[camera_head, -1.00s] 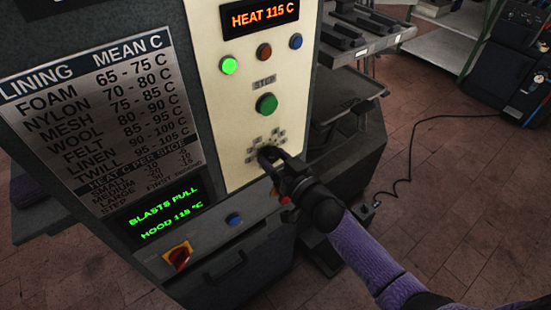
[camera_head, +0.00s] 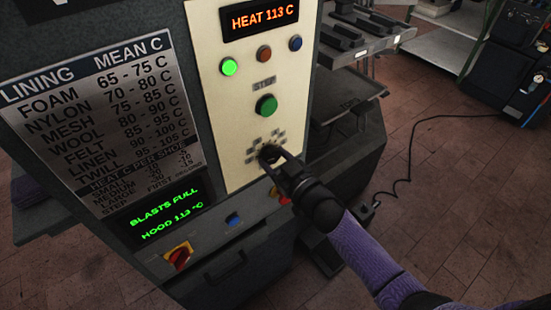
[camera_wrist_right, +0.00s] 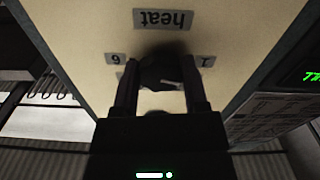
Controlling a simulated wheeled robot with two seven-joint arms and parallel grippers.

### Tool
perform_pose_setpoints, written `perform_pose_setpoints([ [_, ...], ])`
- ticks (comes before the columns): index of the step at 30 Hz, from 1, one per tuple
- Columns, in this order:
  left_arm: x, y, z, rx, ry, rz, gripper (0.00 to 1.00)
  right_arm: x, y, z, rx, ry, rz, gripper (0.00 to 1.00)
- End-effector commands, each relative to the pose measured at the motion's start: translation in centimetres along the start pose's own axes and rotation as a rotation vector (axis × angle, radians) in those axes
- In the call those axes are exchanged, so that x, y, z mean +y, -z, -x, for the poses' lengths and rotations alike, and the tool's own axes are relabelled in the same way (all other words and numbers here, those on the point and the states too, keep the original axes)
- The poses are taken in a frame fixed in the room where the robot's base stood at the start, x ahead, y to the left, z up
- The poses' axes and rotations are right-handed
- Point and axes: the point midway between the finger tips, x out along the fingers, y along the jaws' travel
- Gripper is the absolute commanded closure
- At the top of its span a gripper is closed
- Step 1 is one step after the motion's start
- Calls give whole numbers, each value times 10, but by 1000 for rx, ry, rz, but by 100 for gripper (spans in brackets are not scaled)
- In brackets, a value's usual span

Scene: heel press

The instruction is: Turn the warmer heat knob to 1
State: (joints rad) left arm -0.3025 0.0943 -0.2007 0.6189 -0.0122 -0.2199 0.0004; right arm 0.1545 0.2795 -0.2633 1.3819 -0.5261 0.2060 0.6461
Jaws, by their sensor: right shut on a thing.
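The dark heat knob (camera_head: 267,152) sits low on the cream control panel (camera_head: 220,110), with small number plates around it. My right gripper (camera_head: 273,158) is shut on the knob. In the right wrist view the knob (camera_wrist_right: 163,72) is between the two fingers of my right gripper (camera_wrist_right: 161,88). That view is upside down. It shows the "heat" plate (camera_wrist_right: 166,20), a plate reading 1 (camera_wrist_right: 206,60) on the right and one reading 6 (camera_wrist_right: 114,60) on the left. The knob's pointer cannot be made out. My left gripper is not in view.
The orange display (camera_head: 261,16) reads HEAT 113 C. The green display (camera_head: 165,214) reads BLASTS FULL, HOOD 113 °C. A green STEP button (camera_head: 266,105) is above the knob. A red switch (camera_head: 179,256) and blue button (camera_head: 234,221) are on the ledge below.

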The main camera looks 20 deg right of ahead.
Motion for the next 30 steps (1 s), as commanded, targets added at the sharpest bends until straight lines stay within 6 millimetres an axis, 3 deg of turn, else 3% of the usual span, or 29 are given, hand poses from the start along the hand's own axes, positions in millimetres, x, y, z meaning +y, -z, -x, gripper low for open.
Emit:
perform_pose_setpoints([
  [12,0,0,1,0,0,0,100,1,1,0,1,-1,235,100],
  [30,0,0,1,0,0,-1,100,2,1,0,1,-1,296,100],
])
